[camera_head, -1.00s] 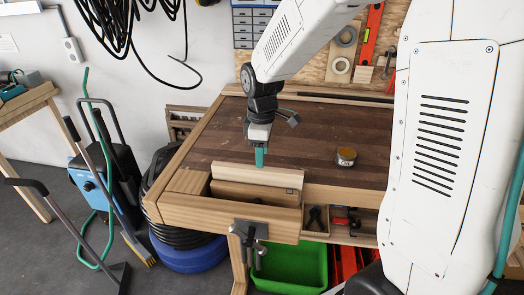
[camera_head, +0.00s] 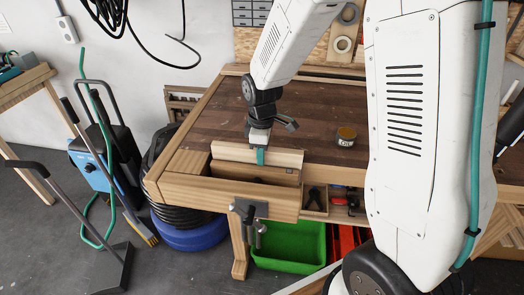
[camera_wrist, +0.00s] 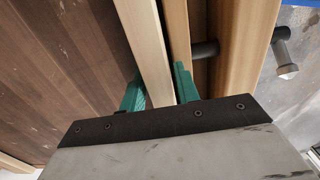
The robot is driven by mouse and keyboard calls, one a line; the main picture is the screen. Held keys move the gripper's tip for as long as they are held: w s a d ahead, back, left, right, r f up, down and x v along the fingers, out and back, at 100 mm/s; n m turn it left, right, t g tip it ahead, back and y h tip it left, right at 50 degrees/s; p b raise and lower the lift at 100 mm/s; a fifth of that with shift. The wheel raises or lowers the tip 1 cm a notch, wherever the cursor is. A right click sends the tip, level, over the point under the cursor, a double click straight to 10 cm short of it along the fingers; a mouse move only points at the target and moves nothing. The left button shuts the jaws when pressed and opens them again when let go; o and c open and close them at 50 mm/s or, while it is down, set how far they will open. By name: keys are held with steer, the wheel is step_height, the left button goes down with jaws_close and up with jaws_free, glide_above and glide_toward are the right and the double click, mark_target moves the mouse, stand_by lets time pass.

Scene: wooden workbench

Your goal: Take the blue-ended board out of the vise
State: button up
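A pale wooden board (camera_head: 230,151) stands on edge in the vise at the bench's front left; I see no blue end on it. The vise's front jaw (camera_head: 225,197) is pale wood, with a brown strip (camera_head: 270,174) between it and the board. My gripper (camera_head: 261,156) is over the right half of the board, one teal finger in front of its face. In the wrist view, my gripper's teal fingers (camera_wrist: 158,88) straddle the board (camera_wrist: 147,45). A narrow gap shows beside the right finger, so it looks open. The board's lower part is hidden.
A small round tin (camera_head: 346,136) stands on the bench top (camera_head: 310,125), right of my gripper. A metal vise handle (camera_head: 250,222) sticks out at the front. A green bin (camera_head: 290,245) is below. The bench top behind the board is mostly clear.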

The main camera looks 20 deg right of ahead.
jaws_close()
steer(key=shift+s+d, duration=0.7)
steer(key=shift+o, duration=2.4)
jaws_free()
step_height(320, 180, up, 8)
steer(key=shift+f, duration=0.1)
